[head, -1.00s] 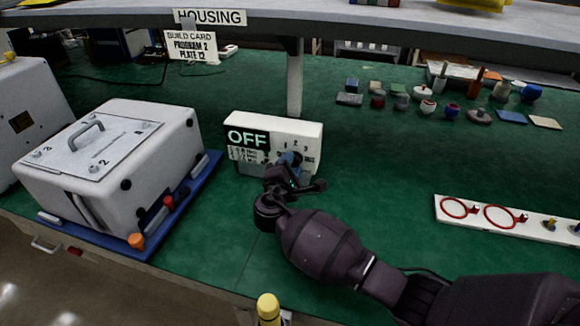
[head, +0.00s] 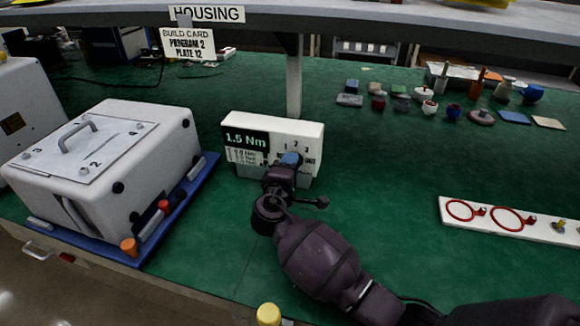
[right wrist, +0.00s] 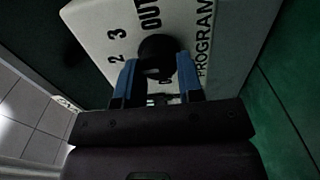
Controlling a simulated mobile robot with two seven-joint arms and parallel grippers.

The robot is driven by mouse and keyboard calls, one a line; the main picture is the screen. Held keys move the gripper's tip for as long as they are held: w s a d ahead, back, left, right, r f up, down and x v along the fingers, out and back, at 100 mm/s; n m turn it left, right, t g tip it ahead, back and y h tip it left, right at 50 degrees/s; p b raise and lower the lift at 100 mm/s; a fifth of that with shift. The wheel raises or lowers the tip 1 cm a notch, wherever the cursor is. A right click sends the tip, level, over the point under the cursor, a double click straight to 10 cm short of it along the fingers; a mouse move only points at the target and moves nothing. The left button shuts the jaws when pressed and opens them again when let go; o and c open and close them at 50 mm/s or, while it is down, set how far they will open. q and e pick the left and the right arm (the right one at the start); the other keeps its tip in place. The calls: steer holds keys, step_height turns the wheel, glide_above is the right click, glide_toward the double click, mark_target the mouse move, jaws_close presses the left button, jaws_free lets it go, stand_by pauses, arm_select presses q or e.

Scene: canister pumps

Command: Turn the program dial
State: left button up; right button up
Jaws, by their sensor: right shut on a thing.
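The white program box (head: 312,138) stands on the green bench in the head view. Its display (head: 247,140) reads 1.5 Nm. Numbers 1, 2 and 3 are printed above its dial. In the right wrist view the dark round program dial (right wrist: 158,56) sits between the blue fingers, beside the words OUT and PROGRAM. My right gripper (head: 290,160) is shut on the dial, and its fingers also show in the right wrist view (right wrist: 157,80). In the head view the gripper hides most of the dial. A build card (head: 187,43) reads PROGRAM 2, PLATE 12. My left gripper is not in view.
A white housing (head: 110,160) with a handle stands on a blue tray (head: 205,168) at left. A white strip with red rings (head: 485,212) lies at right. Several small parts (head: 440,105) stand at the back right. A shelf post (head: 294,80) rises behind the box.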

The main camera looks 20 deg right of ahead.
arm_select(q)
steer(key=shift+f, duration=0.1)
arm_select(e)
steer(key=o, duration=0.9)
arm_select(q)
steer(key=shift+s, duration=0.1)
